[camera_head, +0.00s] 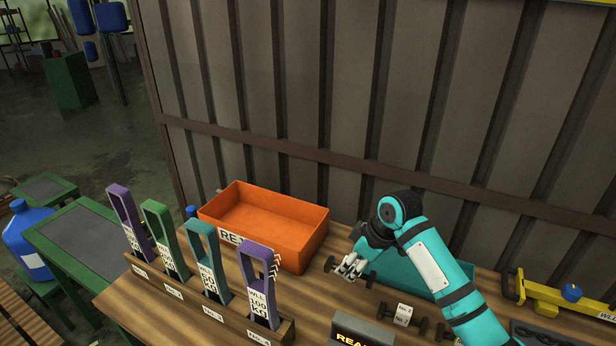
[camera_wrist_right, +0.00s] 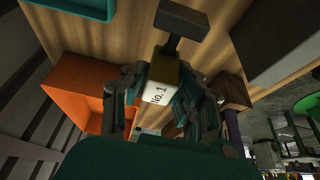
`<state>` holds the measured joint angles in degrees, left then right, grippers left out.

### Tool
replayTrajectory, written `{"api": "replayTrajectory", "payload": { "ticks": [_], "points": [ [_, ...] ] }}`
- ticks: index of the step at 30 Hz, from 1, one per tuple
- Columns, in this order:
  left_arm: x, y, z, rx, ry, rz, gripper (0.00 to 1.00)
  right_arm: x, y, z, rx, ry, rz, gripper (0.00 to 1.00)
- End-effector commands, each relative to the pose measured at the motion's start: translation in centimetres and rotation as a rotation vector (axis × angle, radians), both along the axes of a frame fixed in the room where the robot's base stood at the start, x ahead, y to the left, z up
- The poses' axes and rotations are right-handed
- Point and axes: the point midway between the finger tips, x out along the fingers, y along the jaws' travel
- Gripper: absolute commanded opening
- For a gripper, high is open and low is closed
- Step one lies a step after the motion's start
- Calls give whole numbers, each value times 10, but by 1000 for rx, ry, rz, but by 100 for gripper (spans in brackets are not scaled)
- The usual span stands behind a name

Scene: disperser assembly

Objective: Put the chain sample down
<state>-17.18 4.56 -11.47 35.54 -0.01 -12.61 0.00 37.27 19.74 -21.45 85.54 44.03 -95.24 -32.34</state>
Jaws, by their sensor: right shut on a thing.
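The chain sample (camera_wrist_right: 168,78) is a short dark piece with a white "No. 1" label and a wide dark end. It sits between the fingers of my right gripper (camera_wrist_right: 165,105) in the right wrist view. In the head view my right gripper (camera_head: 348,267) is shut on it, just right of the orange bin, and its dark ends (camera_head: 330,263) stick out on both sides. I cannot tell whether it touches the table. My left gripper is not in view.
The orange bin (camera_head: 318,240) is empty. A teal bin (camera_head: 400,272) is partly behind my right arm. Another sample (camera_head: 403,315), a dark block (camera_head: 360,334) and a rack (camera_head: 190,300) of labelled slings stand nearby. A yellow tool (camera_head: 560,300) lies at right. Bare wood (camera_head: 320,305) shows in front.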

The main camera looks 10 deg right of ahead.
Motion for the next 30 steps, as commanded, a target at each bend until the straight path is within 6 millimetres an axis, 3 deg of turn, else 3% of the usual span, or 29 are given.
{"api": "replayTrajectory", "payload": {
  "ticks": [5,13,15,23,30],
  "points": [
    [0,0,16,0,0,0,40,1,0,24,1,-4,0,0],
    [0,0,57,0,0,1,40,1,0,84,0,-4,-2,0],
    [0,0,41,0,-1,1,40,-7,-2,74,-3,-6,-66,0],
    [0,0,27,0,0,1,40,-36,-7,89,-3,-9,-315,0],
    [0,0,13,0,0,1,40,-77,-11,98,-4,-9,-605,0]
  ]
}}
